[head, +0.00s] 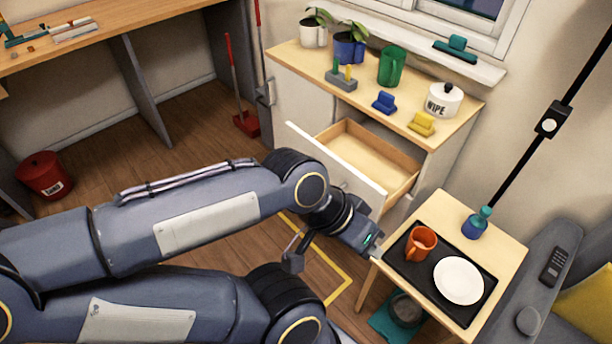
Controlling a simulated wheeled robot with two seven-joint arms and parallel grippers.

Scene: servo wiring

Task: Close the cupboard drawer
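The cupboard (302,95) stands against the back wall with a light wood top. Its top drawer (366,152) is pulled well out, and its pale wooden inside looks empty. The white drawer front (333,164) faces me, and my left arm hides its lower middle. My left gripper (372,246) is just below the right end of the drawer front, near the small table's corner. I cannot tell whether it touches the drawer front or how far its fingers are apart. My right arm shows at the bottom, but its gripper is not visible.
A small table (488,228) stands close to the right of the drawer, with a black tray (404,262), an orange mug (421,243) and a white plate (458,281). Plants, mugs and a WIPE pot (443,101) stand on the cupboard.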

